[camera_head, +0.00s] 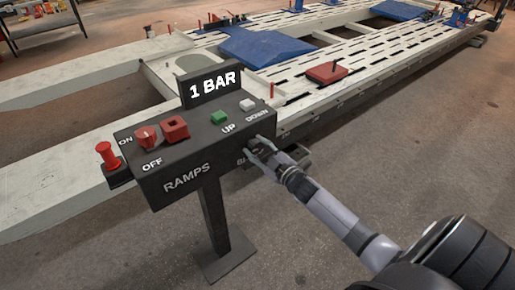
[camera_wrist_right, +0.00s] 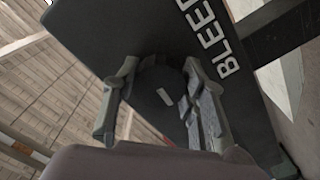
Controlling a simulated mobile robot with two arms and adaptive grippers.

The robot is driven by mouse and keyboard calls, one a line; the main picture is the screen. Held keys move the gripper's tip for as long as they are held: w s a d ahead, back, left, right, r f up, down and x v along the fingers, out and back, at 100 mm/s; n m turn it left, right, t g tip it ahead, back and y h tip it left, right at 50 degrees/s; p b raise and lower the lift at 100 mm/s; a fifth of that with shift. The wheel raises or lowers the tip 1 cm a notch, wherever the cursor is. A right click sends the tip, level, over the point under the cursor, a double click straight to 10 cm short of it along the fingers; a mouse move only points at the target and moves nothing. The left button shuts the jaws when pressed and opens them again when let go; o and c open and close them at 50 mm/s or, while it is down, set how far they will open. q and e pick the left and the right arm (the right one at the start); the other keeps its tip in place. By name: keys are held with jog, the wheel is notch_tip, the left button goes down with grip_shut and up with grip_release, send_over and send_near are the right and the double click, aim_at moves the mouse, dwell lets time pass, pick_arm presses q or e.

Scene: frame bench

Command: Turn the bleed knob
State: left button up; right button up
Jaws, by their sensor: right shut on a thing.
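The bleed knob (camera_wrist_right: 160,92) is a dark round knob with a small light mark, on the front face of the black control box (camera_head: 165,150), beside the white BLEED lettering in the right wrist view. My right gripper (camera_wrist_right: 160,105) has one finger on each side of the knob and is shut on it. In the head view my right gripper (camera_head: 257,150) is at the right end of the box's front face, covering most of the knob and part of the lettering. My left gripper is not in view.
The box stands on a post and carries a red ON/OFF switch (camera_head: 147,137), a green UP button (camera_head: 218,117), a white DOWN button (camera_head: 247,104) and a "1 BAR" display (camera_head: 214,86). A red knob (camera_head: 107,155) is at its left. A pale frame bench (camera_head: 330,72) lies behind.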

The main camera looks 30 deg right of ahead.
jog(key=o, duration=1.2)
jog(key=shift+s, duration=0.1)
jog(key=s, duration=0.8)
jog(key=s+d, duration=0.1)
jog(key=s, duration=0.3)
jog(key=shift+w+f, duration=0.1)
jog(key=s+a+f+m+g+h, duration=0.1)
jog(key=s+f+m+g, duration=0.3)
jog(key=f, duration=0.7)
jog(key=s+a+f+n+g, duration=0.15)
jog(key=s+f, duration=0.35)
jog(key=f, duration=0.6)
jog(key=s+f+m+g+h, duration=0.1)
jog(key=s+f+m+g, duration=0.3)
jog(key=f, duration=0.7)
jog(key=s+a+f+g, duration=0.2)
jog(key=s+a+f, duration=0.2)
jog(key=s, duration=0.5)
jog(key=s+a+f+g, duration=0.3)
jog(key=s+a+f, duration=0.1)
jog(key=s+f, duration=0.3)
jog(key=s+a+f+g, duration=0.2)
jog(key=s+a+f, duration=0.2)
jog(key=s, duration=0.8)
jog(key=shift+a+f+g+y, duration=0.15)
jog(key=shift+a+f+y, duration=0.05)
jog(key=shift+f, duration=0.3)
jog(key=shift+a+f+g+y, duration=0.1)
jog(key=shift+a+f+y, duration=0.1)
jog(key=shift+f, duration=0.25)
